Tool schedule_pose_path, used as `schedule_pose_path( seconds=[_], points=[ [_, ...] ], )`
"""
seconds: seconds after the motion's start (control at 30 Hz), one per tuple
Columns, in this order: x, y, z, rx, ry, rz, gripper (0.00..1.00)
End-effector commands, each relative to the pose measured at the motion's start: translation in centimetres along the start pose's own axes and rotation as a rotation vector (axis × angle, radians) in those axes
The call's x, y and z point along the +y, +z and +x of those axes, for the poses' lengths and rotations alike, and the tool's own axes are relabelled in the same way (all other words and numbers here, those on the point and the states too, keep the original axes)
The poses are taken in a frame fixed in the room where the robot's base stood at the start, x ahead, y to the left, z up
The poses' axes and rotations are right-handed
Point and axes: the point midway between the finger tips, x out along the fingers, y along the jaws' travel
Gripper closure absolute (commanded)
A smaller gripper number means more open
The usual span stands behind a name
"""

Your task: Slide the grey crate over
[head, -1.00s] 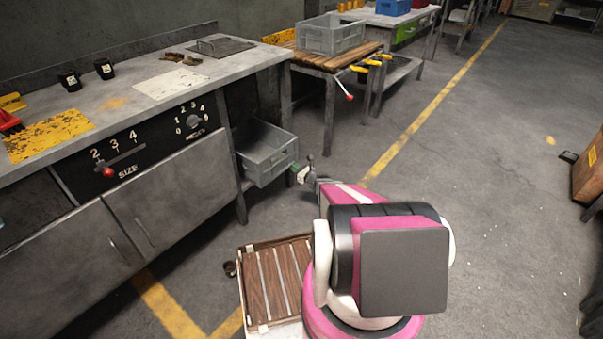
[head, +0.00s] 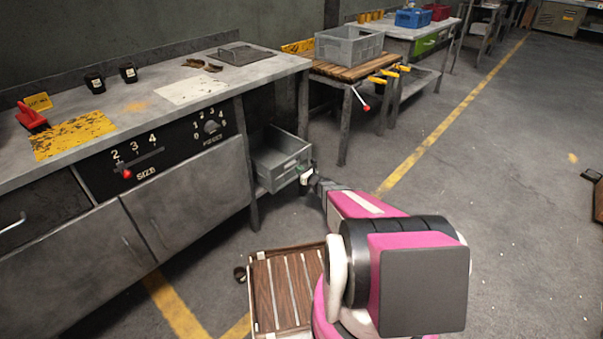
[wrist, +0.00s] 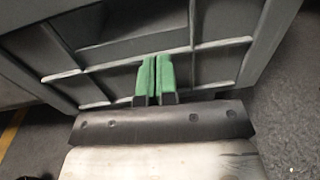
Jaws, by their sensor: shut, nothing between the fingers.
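A grey crate (head: 281,174) sits low in the open bay at the right end of the workbench, its near end sticking out past the bench leg. My gripper (head: 304,177) is at the crate's outer end in the head view, small and partly hard to make out. In the wrist view the two green fingertips (wrist: 155,62) are shut together, with nothing between them. They point at the ribbed grey crate wall (wrist: 215,68) and look to be at or against it; exact contact cannot be told. A second grey crate (head: 349,46) stands on the slatted wooden table.
The workbench (head: 190,195) with knobs and cabinet doors runs along the left. The wooden table (head: 340,70) with yellow-handled clamps stands beyond the bay. Blue (head: 413,18) and red (head: 433,11) bins sit farther back.

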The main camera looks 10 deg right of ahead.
Motion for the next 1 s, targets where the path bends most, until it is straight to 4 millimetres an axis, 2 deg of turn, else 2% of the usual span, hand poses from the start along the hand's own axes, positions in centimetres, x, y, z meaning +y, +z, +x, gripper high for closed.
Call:
schedule_pose_path(
  seconds=[0.03,0.2,0.3,0.43,0.6,1.0],
  points=[
    [-0.2,-0.1,1.6,-0.002,0.003,-0.001,1.0],
    [-0.2,-0.2,6.9,-0.002,0.002,0.0,1.0],
    [-0.2,-0.2,9.8,-0.002,0.002,-0.001,1.0],
    [-0.1,-0.2,12.6,-0.001,0.001,0.0,1.0],
    [-0.1,0.0,13.9,-0.001,0.0,0.0,1.0],
    [0.0,0.0,13.8,-0.001,0.0,0.0,1.0]
  ],
)
